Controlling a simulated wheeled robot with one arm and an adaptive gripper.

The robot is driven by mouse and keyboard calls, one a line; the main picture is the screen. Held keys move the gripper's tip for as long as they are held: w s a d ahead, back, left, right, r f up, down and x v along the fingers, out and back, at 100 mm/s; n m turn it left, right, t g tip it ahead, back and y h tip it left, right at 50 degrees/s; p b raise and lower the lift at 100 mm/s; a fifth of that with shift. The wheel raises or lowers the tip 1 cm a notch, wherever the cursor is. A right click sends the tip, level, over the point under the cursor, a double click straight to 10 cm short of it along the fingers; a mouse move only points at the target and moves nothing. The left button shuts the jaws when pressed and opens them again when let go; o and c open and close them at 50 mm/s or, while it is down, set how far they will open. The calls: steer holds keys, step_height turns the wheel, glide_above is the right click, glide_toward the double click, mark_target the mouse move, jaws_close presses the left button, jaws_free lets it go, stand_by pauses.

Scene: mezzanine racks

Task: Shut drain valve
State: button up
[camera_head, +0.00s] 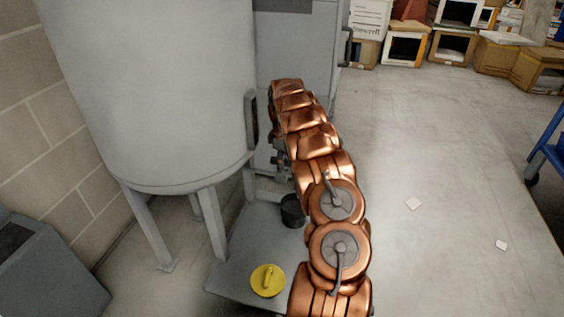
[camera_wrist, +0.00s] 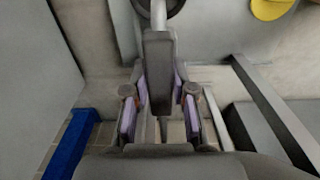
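In the wrist view a dark grey lever-like handle (camera_wrist: 158,65) lies between the fingers of my gripper (camera_wrist: 160,105), below a short pale pipe (camera_wrist: 158,14). The fingers have purple pads and flank the handle on both sides. Whether the pads press on it cannot be told. In the head view my copper arm hides most of the gripper and the valve area. A large grey tank (camera_head: 150,90) stands on legs at the left. A black round container (camera_head: 292,210) sits on the grey base plate (camera_head: 235,258) beside my arm; its rim also shows in the wrist view (camera_wrist: 176,8).
A yellow round lid-like piece with a raised grip (camera_head: 267,280) lies on the base plate. A grey cabinet (camera_head: 300,40) stands behind the tank. Boxes (camera_head: 450,46) line the back, and a blue frame (camera_head: 548,150) is at the right edge. The floor (camera_head: 440,160) between is mostly clear.

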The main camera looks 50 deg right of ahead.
jaws_close()
steer(key=shift+r+m+p, duration=0.1)
steer(key=shift+m+p, duration=0.2)
steer(key=shift+p, duration=0.1)
steer(key=shift+a+m, duration=0.1)
steer(key=shift+m, duration=0.2)
steer(key=shift+m+p, duration=1.1)
steer(key=shift+m, duration=0.1)
steer(key=m+p, duration=0.2)
steer(key=m, duration=0.2)
steer(key=m+p, duration=0.3)
steer(key=m, duration=0.2)
steer(key=shift+m, duration=0.4)
steer(key=shift+m+p, duration=0.9)
steer(key=shift+m, duration=1.3)
